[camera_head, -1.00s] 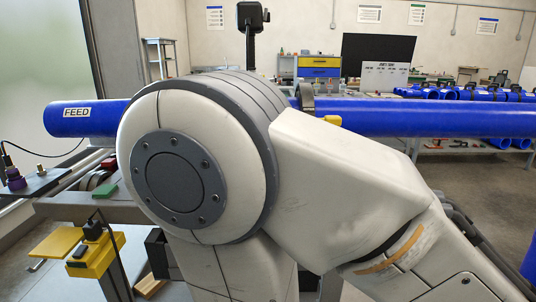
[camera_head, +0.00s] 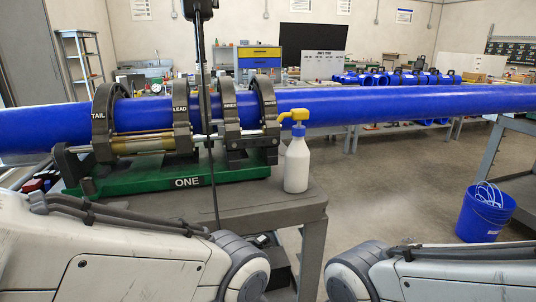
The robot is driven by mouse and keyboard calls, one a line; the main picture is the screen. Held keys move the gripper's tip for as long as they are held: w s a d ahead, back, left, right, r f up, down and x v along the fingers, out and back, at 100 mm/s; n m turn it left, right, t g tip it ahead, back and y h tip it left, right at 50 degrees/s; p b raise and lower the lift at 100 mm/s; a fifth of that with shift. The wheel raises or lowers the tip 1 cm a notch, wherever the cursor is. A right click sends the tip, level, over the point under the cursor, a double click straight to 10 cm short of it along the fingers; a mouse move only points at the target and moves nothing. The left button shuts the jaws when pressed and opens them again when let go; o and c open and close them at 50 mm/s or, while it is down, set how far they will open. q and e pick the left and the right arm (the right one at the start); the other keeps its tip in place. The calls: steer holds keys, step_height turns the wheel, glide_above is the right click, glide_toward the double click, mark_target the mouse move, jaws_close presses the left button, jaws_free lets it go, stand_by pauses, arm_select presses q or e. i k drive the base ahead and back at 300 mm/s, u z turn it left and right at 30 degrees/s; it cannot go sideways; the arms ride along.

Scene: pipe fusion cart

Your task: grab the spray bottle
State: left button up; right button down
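The spray bottle (camera_head: 297,163) is white with a yellow spray head (camera_head: 296,116). It stands upright on the right end of the grey cart top (camera_head: 300,207), in front of the long blue pipe and beside the clamp machine. My two arms show at the lower left and lower right, below and in front of the cart. Neither gripper is in view, and nothing visible touches the bottle.
A clamp machine (camera_head: 190,180) on a green base holds the blue pipe (camera_head: 400,104), which spans the whole view. A dark upright post (camera_head: 206,110) stands before it. A blue bucket (camera_head: 484,213) sits on the open floor at right.

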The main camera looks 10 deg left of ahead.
mark_target(297, 156)
steer(key=z, duration=2)
steer(key=i, duration=1.45)
steer(key=u, duration=3.55)
